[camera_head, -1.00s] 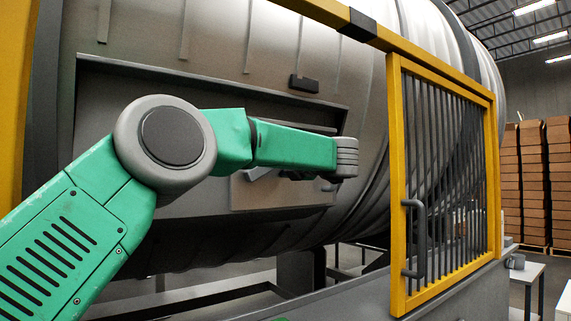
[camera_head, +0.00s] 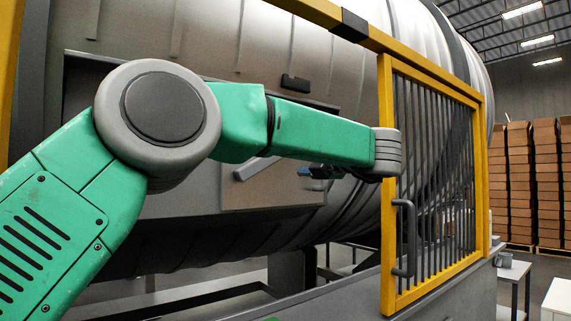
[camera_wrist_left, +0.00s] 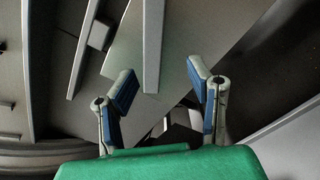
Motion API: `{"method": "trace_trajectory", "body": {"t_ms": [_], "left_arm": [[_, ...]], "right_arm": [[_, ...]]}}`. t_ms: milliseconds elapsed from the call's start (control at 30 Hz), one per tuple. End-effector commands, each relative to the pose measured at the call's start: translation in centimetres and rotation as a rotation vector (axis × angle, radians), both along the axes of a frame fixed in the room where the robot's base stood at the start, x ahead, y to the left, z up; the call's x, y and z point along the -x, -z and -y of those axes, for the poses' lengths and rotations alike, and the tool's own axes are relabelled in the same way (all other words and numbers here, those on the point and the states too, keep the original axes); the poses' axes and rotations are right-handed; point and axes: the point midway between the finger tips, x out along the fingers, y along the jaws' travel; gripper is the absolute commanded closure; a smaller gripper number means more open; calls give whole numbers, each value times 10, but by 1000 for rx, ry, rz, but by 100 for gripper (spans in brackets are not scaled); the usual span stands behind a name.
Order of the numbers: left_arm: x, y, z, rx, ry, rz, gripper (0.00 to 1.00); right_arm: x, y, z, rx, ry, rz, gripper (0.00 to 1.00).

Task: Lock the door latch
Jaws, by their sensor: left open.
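The drum's door (camera_head: 285,187) is a flat grey panel in the recessed side of the big metal drum. A slanted grey bar (camera_head: 255,168), which looks like the latch handle, sticks out on it. In the left wrist view the door (camera_wrist_left: 205,25) fills the upper middle, and the bar (camera_wrist_left: 153,45) runs down toward the space between my fingers. My left gripper (camera_head: 314,172) is in front of the door, to the right of the bar and partly hidden under my wrist. Its blue-padded fingers (camera_wrist_left: 160,73) are apart and empty. Whether they touch the bar cannot be told.
A yellow barred gate (camera_head: 437,180) with a dark handle (camera_head: 404,238) stands right, close behind my wrist in the picture. A yellow rail (camera_head: 390,40) crosses above. A small dark block (camera_head: 295,83) sits on the drum. Stacked boxes (camera_head: 533,180) stand far right.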

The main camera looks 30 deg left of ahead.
Motion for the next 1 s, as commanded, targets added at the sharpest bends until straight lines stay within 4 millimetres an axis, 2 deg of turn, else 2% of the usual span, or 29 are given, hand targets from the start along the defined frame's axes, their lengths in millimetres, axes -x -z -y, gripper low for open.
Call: {"method": "trace_trajectory", "body": {"t_ms": [33,200,467,567,600,633,767,1000], "left_arm": [[2,0,8,0,3,-1,53],[7,1,18,1,0,-2,53],[7,1,18,1,0,-1,53],[8,0,18,-2,1,-12,85],[8,-1,18,-10,4,-33,99],[9,-2,18,-19,8,-57,100],[16,-11,18,-97,33,-274,100],[40,-30,3,-313,112,-886,100]], "right_arm": [[0,0,0,0,0,0,100],[0,0,0,0,0,0,100],[-1,0,0,0,0,-2,100],[-3,1,0,0,0,-1,100],[-3,0,0,0,0,-2,100],[-3,0,0,0,0,-2,100],[-3,-1,0,0,0,-2,100],[-3,-4,0,0,0,-3,100]]}}
